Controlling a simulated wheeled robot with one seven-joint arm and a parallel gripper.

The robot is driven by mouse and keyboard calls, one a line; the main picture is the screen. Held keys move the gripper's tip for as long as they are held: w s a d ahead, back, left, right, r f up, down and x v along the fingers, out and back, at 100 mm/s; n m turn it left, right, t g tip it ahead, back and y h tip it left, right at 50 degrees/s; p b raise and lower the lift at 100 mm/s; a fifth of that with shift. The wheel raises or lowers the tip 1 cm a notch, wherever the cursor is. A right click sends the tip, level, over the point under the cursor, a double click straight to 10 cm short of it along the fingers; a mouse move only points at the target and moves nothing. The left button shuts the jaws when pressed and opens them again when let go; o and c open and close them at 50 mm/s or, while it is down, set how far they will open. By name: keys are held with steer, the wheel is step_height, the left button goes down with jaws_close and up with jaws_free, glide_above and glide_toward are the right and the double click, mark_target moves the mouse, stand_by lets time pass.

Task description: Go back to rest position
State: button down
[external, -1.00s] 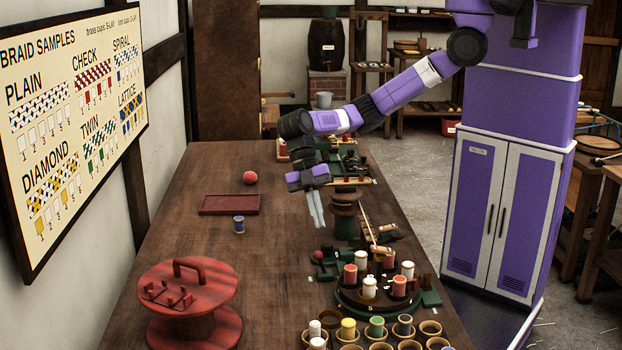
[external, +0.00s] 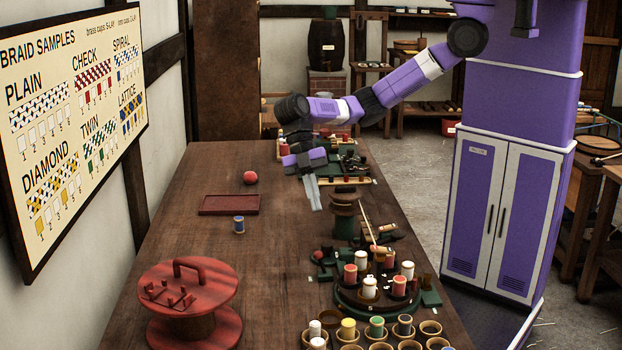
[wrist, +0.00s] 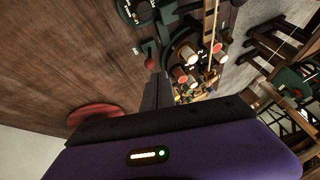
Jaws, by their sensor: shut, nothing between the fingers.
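My gripper (external: 315,204) is shut and empty. My purple arm reaches left from my body at the right. In the wrist view the closed fingers (wrist: 158,88) are dark and seen close together over the table, with spools beyond them.
A round stand of bobbins (external: 372,300) and several small cups (external: 377,336) stand at the near right. A red spool (external: 190,300) stands at the near left. A red ball (external: 250,177) and a small blue-banded spool (external: 239,225) lie by the tray.

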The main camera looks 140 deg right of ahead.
steer(key=w+r+m+t+h, duration=0.1)
steer(key=w+r+m+t, duration=0.2)
steer(key=w+r+t, duration=0.65)
steer(key=w+a+r+m+t+h, duration=0.2)
steer(key=a+r+m+t, duration=0.4)
steer(key=a, duration=0.3)
steer(key=s+a+f+g+h+b, duration=0.1)
steer(key=s+f, duration=0.3)
steer(key=s, duration=1.1)
steer(key=s+a+f+n+g+h+b, duration=0.1)
steer(key=s+a+f, duration=0.2)
steer(key=s, duration=1.3)
steer(key=s+a+f+g, duration=0.1)
steer(key=s+f, duration=0.5)
steer(key=s, duration=0.9)
steer(key=shift+s+a+h+b, duration=0.4)
steer(key=shift+a, duration=0.5)
